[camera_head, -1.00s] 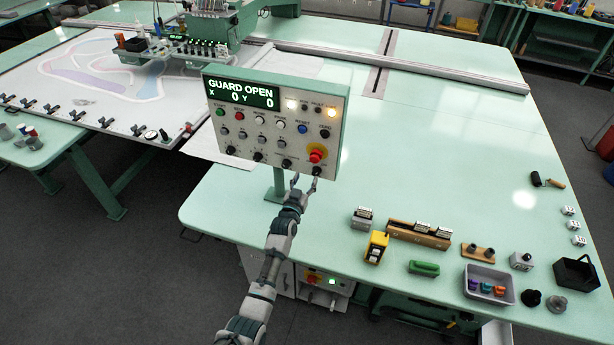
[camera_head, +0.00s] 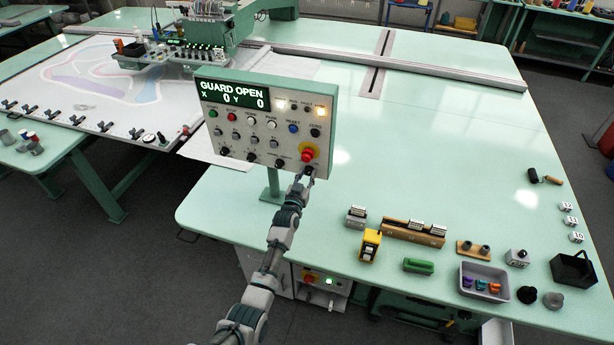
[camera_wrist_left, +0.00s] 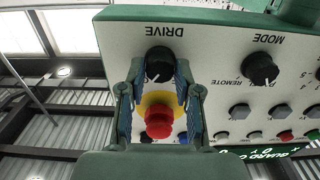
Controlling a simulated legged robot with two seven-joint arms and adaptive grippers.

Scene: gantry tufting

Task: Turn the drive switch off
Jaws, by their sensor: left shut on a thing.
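The drive switch (camera_wrist_left: 160,62) is a black round knob by the word DRIVE, which reads upside down in the left wrist view. It sits at the lower right corner of the grey control panel (camera_head: 207,138) in the head view. My left gripper (camera_wrist_left: 160,72) is shut on this knob, one finger on each side of it. In the head view the gripper (camera_head: 307,175) reaches up to the panel's corner and mostly hides the knob. A pale mark shows on the knob, but its setting is hard to read. My right gripper is out of view.
A red emergency stop button (camera_wrist_left: 159,121) on a yellow base is close to the fingers. The mode knob (camera_wrist_left: 261,69) is beside the drive switch. The panel display (camera_head: 232,93) reads GUARD OPEN. A grey tray (camera_head: 464,282) and small items stand on the table's right.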

